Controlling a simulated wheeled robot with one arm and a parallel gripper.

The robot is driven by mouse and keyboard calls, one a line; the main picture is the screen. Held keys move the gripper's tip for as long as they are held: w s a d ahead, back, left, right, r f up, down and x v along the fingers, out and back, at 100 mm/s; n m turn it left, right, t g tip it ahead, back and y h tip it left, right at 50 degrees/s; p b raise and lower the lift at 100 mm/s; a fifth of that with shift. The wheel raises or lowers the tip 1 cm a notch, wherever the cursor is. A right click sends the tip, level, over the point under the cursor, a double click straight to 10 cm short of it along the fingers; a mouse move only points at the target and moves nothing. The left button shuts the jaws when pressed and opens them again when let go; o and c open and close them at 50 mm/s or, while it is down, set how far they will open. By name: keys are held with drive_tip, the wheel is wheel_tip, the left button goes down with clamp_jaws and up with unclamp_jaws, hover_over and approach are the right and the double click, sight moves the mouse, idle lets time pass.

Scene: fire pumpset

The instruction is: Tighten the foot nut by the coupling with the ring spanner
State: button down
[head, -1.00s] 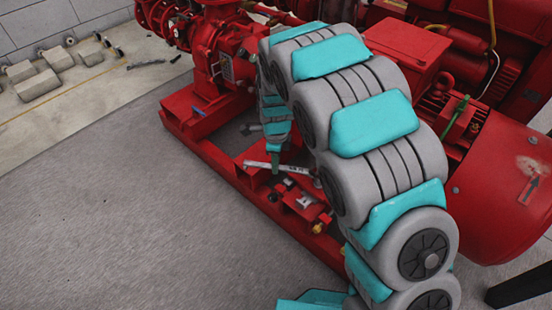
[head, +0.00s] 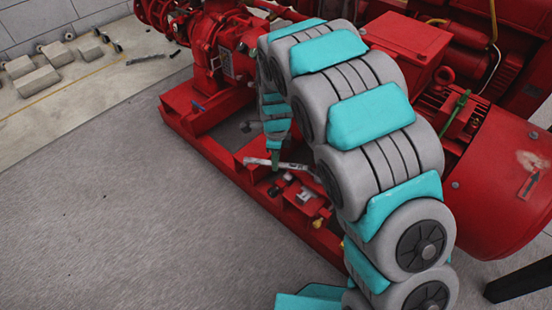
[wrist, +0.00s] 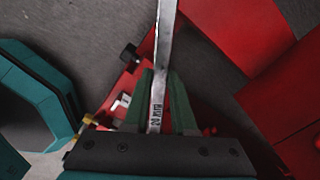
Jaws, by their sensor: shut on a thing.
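My gripper (wrist: 160,103) has its green fingers shut on the steel ring spanner (wrist: 164,40). The spanner runs up and out of the top of the wrist view, so its far end is hidden there. In the head view the spanner (head: 292,166) lies roughly level above the red base frame, with my gripper (head: 276,160) on its shank. A dark bolt head or nut (wrist: 130,53) stands left of the spanner in the wrist view, apart from it. A pale nut or block (wrist: 122,101) is nearer my fingers. I cannot tell whether a ring sits on any nut.
The red base frame (head: 222,172) carries the pump (head: 215,45) and the red motor (head: 500,185). A brass fitting (head: 318,222) is on the frame's near side. Grey floor (head: 130,200) is open at left. Grey blocks (head: 35,86) lie at the far left.

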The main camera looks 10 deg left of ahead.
drive_tip(key=shift+f, duration=0.9)
drive_tip(key=shift+w, duration=0.15)
drive_tip(key=w+d+m+p, duration=0.3)
drive_tip(key=w+m, duration=0.4)
drive_tip(key=w, duration=0.1)
drive_tip(key=shift+p, duration=0.4)
idle(0.7)
drive_tip(key=shift+s+a, duration=0.2)
drive_tip(key=shift+s, duration=0.1)
idle(0.8)
